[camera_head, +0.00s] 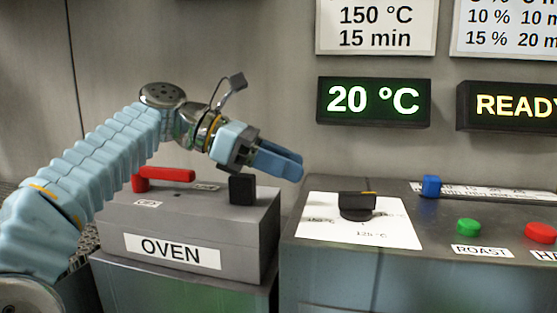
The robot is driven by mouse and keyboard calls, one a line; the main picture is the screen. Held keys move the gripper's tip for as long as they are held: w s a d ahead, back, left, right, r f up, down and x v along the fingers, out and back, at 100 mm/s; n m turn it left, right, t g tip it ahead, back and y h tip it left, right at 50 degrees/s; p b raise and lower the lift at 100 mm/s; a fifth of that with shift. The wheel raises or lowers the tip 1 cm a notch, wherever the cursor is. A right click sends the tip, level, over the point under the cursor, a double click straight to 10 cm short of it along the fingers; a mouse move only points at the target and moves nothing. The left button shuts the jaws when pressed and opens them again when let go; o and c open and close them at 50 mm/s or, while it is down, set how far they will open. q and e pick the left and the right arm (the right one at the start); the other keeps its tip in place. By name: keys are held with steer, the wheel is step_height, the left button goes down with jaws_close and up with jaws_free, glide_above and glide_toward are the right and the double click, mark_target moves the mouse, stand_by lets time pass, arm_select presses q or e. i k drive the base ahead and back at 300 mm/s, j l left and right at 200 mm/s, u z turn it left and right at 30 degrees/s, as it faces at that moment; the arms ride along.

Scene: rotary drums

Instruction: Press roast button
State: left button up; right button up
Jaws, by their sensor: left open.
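The green button (468,227) is on top of the right-hand console, behind a label reading ROAST (482,251). My left gripper (290,162) is open and empty. It is above the oven box, pointing right, well to the left of the green button and apart from it. The display (374,101) above the console reads 20 °C. A second display (508,106) at the right edge shows READY, cut off by the frame. My right gripper is not in this view.
The grey oven box (258,226) carries a red handle (166,175) and a black block (242,189). The console (310,252) has a black knob (356,206), a blue slider (430,186) and a red button (540,233) right of the green one. Space above the console is clear.

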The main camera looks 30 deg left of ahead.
mark_target(469, 227)
steer(key=k, duration=1)
